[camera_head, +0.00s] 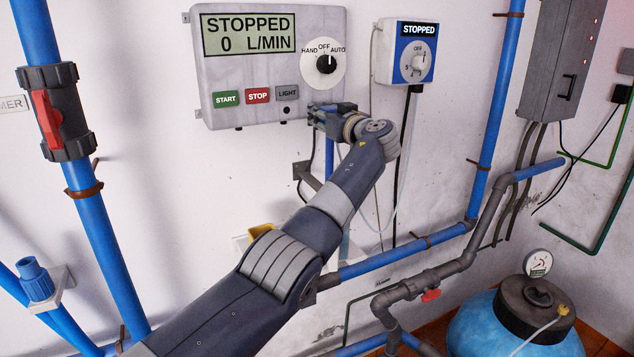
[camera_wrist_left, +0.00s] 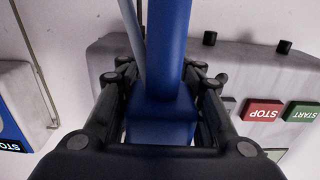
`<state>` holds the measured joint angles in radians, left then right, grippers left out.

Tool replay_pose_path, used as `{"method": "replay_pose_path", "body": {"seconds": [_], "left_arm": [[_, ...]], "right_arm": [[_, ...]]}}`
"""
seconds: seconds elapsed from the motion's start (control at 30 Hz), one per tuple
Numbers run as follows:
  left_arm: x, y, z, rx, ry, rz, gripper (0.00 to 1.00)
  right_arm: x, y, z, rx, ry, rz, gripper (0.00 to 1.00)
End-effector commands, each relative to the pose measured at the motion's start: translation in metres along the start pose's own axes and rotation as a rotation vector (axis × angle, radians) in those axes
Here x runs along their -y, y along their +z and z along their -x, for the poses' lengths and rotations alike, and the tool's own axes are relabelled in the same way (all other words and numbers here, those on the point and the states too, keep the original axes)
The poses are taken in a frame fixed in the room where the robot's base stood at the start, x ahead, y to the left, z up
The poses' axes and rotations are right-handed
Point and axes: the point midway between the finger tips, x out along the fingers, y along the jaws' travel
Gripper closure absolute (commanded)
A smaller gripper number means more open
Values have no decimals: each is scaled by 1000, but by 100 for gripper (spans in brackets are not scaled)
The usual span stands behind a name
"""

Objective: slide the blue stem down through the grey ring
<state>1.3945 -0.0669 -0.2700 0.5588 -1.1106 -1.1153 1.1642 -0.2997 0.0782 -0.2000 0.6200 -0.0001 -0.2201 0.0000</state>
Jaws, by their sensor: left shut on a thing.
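My left gripper (camera_head: 330,115) is in front of the lower edge of the control panel. It is shut on the blue stem (camera_wrist_left: 172,45), gripping its thicker block-like end between the two fingers in the left wrist view. In the head view a short length of the stem (camera_head: 329,152) shows below the gripper, pointing down. A dark grey bracket (camera_head: 305,174) juts from the wall just beneath. My forearm covers its outer end, so I cannot tell whether the stem is in a grey ring there. My right gripper is not in view.
The control panel (camera_head: 270,70) with its buttons is right behind the gripper. A smaller blue-and-white controller (camera_head: 404,52) hangs to the right. A pale thin hose (camera_wrist_left: 133,40) runs beside the stem. Blue pipes (camera_head: 488,110) and a blue tank (camera_head: 490,325) stand to the right.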

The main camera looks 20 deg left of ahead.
Motion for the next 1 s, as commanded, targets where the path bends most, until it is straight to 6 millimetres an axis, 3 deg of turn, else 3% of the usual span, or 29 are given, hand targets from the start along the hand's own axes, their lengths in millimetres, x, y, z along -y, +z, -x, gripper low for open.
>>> {"method": "replay_pose_path", "body": {"seconds": [0.57,1.0], "left_arm": [[-1,2,0,0,0,0,86],[-1,37,0,0,0,-1,86]], "right_arm": [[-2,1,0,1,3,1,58],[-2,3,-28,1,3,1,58]]}}
